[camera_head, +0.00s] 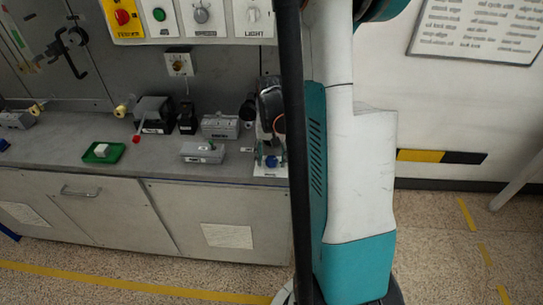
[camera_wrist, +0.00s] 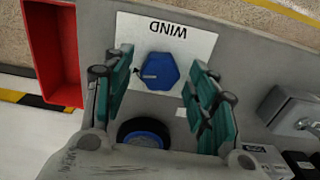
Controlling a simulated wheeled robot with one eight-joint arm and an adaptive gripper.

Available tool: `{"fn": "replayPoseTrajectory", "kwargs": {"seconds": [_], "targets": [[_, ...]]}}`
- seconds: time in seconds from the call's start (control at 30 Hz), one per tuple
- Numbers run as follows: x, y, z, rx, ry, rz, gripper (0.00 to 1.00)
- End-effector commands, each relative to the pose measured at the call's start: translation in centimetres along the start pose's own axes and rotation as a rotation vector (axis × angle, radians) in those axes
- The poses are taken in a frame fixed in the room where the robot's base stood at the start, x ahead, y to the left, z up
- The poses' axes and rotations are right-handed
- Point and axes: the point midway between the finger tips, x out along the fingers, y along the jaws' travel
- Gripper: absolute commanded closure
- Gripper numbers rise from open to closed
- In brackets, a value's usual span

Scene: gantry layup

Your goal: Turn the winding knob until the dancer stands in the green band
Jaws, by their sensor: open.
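The blue winding knob (camera_wrist: 161,71) sits on a white plate marked WIND (camera_wrist: 198,45) in the wrist view. It has a dark pointer mark on its left side. My gripper (camera_wrist: 161,62) is open, with one teal finger to the left of the knob and one to the right. Gaps show between fingers and knob. In the head view the knob (camera_head: 271,161) is at the bench's right end, with my gripper (camera_head: 271,137) above it.
A black ring with a blue centre (camera_wrist: 144,134) lies beside the plate, between the fingers. A red bin (camera_wrist: 52,52) is at left, and a grey metal box (camera_wrist: 290,108) at right. The bench (camera_head: 70,150) holds a green tray (camera_head: 88,157) and several grey and black devices.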

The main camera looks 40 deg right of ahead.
Motion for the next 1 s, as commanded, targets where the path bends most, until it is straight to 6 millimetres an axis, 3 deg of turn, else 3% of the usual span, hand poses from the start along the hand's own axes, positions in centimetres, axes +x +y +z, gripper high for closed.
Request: {"fn": "replayPoseTrajectory", "kwargs": {"seconds": [0.27,0.7,1.0], "targets": [[-1.2,0.0,0.0,0.000,0.000,0.000,0.47],[-9.2,0.0,0.1,0.000,0.000,0.000,0.47],[-11.8,0.0,0.0,0.000,0.000,0.000,0.47]]}}
